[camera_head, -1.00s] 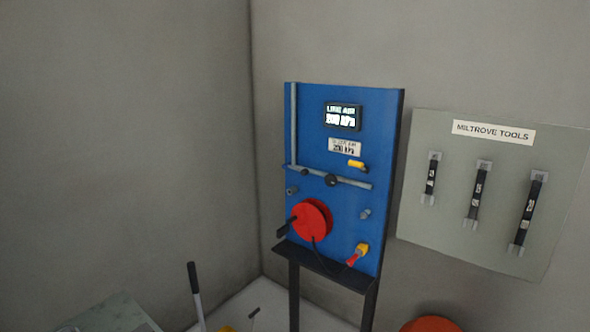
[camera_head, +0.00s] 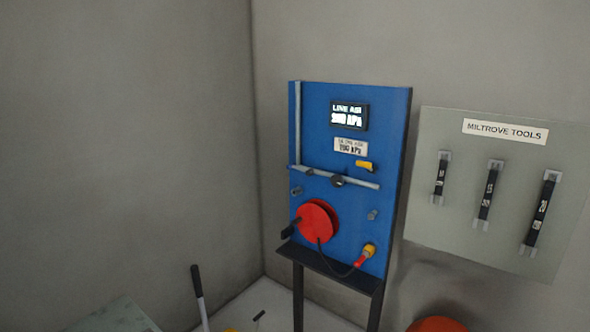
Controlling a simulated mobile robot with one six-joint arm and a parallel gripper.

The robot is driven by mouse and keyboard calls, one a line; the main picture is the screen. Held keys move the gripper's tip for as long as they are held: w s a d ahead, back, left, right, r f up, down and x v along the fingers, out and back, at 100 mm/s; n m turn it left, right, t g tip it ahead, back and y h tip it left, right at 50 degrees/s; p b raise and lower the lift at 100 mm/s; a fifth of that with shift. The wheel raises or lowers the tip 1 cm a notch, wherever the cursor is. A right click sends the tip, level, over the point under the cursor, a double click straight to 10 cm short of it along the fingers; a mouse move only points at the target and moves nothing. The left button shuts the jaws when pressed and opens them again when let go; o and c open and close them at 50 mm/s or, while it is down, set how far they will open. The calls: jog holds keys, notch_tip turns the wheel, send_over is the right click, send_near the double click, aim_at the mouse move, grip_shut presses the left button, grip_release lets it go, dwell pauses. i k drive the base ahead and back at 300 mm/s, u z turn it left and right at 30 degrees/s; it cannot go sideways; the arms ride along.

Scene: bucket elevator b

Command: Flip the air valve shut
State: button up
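The air valve's yellow lever (camera_head: 364,165) is on the blue panel (camera_head: 335,215), just above the right part of a grey pipe (camera_head: 345,180). The lever lies roughly along the pipe, tilted slightly down to the right. My gripper is not in view.
A tool board (camera_head: 480,240) marked "MILTROVE TOOLS" hangs at right. A black-handled lever (camera_head: 197,282) and an orange round object (camera_head: 437,324) are low down.

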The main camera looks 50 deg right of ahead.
aim_at(309, 172)
jog(key=u, duration=0.2)
jog(key=i, duration=0.55)
jog(key=u, duration=0.45)
